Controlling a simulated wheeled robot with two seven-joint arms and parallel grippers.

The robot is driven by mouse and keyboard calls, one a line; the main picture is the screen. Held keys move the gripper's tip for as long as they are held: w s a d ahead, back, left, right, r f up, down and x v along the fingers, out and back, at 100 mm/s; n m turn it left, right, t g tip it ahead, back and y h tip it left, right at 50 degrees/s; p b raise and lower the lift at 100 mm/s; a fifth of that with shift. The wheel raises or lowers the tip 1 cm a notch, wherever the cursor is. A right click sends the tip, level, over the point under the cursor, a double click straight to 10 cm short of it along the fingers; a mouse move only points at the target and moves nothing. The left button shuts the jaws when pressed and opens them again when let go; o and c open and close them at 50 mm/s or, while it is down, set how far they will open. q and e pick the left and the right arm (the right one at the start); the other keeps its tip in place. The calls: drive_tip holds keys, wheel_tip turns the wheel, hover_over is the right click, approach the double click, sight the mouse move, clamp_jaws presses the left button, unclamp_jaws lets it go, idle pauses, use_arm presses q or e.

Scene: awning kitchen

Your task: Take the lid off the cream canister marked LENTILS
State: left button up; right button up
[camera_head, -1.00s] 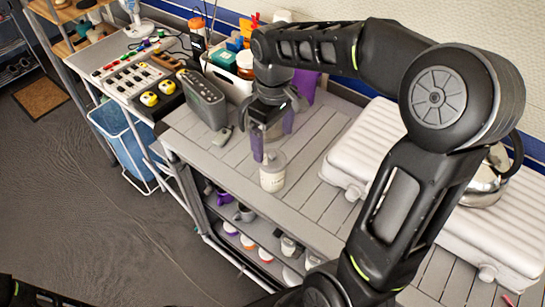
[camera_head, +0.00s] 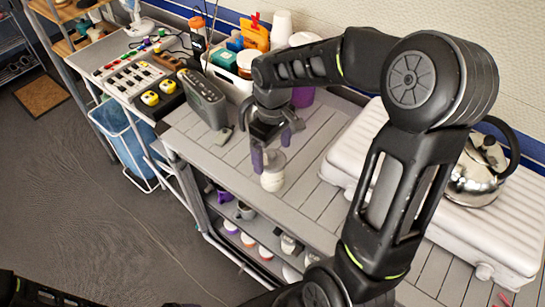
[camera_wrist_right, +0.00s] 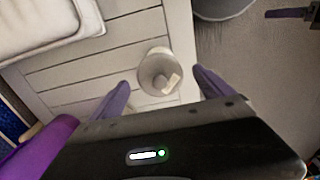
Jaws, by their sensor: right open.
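The small cream canister (camera_head: 272,182) stands upright near the front edge of the slatted grey worktop in the head view. Its lettering is not readable now. Its pale round lid (camera_head: 273,160) is on top, and the lid shows from above in the right wrist view (camera_wrist_right: 158,75) with a light bar-like handle. My right gripper (camera_head: 271,154) is open at the lid, its purple fingers on either side of it. I cannot tell whether they touch it. A dark part of my left arm shows at the lower left of the head view; its jaws are unclear.
A grey radio-like box (camera_head: 203,98) stands left of the gripper. A white ribbed case (camera_head: 345,165) and a steel kettle (camera_head: 477,180) are to the right. A purple container (camera_head: 303,96) stands behind. The slats around the canister are mostly clear.

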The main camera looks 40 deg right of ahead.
sight(272, 153)
drive_tip(key=c, duration=1.4)
wheel_tip(272, 153, up, 10)
drive_tip(key=shift+r+b, duration=0.1)
drive_tip(key=shift+b, duration=0.5)
